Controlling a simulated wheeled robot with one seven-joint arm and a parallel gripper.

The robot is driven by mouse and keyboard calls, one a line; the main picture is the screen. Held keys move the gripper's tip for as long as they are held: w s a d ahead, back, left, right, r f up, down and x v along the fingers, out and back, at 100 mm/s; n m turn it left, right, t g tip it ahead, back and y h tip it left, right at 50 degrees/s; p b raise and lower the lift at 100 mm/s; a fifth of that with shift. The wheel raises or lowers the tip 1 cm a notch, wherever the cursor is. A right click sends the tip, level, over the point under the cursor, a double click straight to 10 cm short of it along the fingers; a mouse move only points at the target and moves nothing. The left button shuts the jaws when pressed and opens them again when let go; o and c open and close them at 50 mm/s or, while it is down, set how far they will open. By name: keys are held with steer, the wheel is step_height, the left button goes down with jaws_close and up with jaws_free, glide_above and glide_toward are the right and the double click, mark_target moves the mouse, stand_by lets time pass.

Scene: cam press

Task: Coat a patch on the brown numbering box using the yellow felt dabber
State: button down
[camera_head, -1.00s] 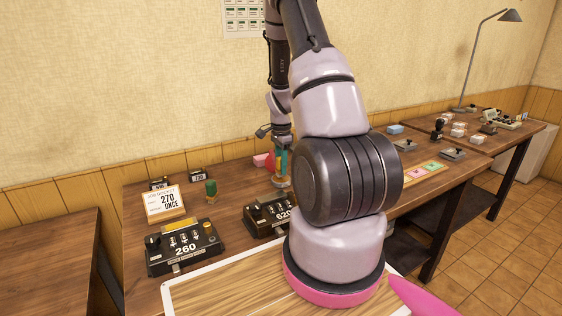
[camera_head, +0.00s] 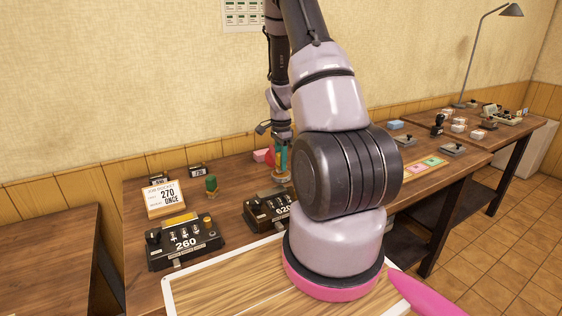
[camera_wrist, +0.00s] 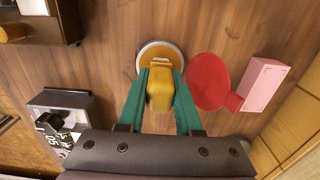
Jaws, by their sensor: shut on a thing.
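My gripper (camera_wrist: 160,95) has teal fingers shut on the yellow felt dabber (camera_wrist: 160,86). In the wrist view, the dabber is over a round pale-rimmed dish with an amber middle (camera_wrist: 172,46). I cannot tell whether it touches the dish. In the head view, my gripper (camera_head: 284,160) is low over the table, behind the brown numbering box (camera_head: 262,210) marked 620, whose right part my arm hides. A dark brown box corner, probably the same box, shows in the wrist view (camera_wrist: 62,22), apart from the dabber.
A red disc (camera_wrist: 208,80) and pink block (camera_wrist: 262,84) lie beside the dish. A grey box with a black knob (camera_wrist: 62,104) is lower left. A black box marked 260 (camera_head: 185,243), a job card (camera_head: 163,198) and a small green item (camera_head: 211,186) stand left.

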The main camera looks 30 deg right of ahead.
steer(key=shift+f, duration=0.4)
stand_by(1.1)
steer(key=shift+r, duration=0.1)
steer(key=shift+r, duration=3.4)
